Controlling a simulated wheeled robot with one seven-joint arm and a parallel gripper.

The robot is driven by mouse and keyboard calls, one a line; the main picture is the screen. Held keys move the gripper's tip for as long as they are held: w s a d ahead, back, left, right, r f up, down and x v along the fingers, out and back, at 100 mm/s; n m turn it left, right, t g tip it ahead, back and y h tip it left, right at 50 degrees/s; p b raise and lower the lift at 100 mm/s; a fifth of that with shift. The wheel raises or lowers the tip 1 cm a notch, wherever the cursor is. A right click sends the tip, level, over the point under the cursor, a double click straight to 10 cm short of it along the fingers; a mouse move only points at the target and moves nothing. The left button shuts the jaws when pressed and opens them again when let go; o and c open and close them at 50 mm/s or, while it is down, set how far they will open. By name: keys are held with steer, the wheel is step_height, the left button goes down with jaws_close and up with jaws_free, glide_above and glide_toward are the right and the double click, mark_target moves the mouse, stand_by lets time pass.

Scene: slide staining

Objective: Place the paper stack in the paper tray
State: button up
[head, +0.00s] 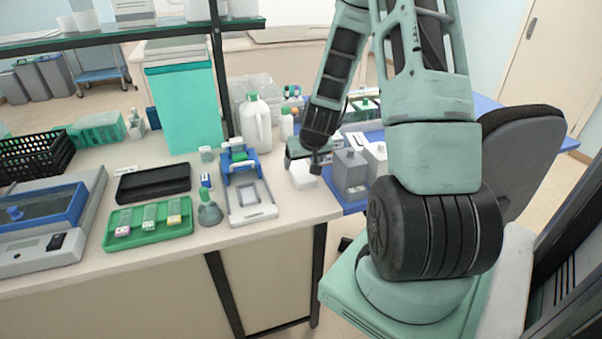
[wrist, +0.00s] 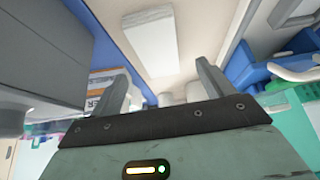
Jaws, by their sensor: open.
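A white paper stack (wrist: 155,42) lies flat on the beige counter in the wrist view, ahead of and between my fingertips. In the head view, the paper stack (head: 303,177) is a small white block near the counter's right edge, partly hidden by my arm. My gripper (wrist: 162,82) is open, with nothing between its fingers. In the head view my gripper (head: 304,150) is above and close to the stack. A blue and grey-white tray-like holder (head: 251,203) stands to the left of the stack; I cannot tell for sure whether it is the paper tray.
Grey boxes (head: 350,174) stand close to the right of the stack on a blue surface. A white jug (head: 255,125) and a small bottle (head: 287,126) stand behind. A green tray (head: 148,224) with staining containers and a black case (head: 153,184) lie further left.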

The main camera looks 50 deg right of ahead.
mark_target(301, 170)
steer(key=shift+p+x, duration=0.7)
steer(key=shift+x, duration=2.05)
steer(key=shift+s, duration=0.15)
steer(key=c, duration=1.2)
steer(key=shift+c, duration=0.2)
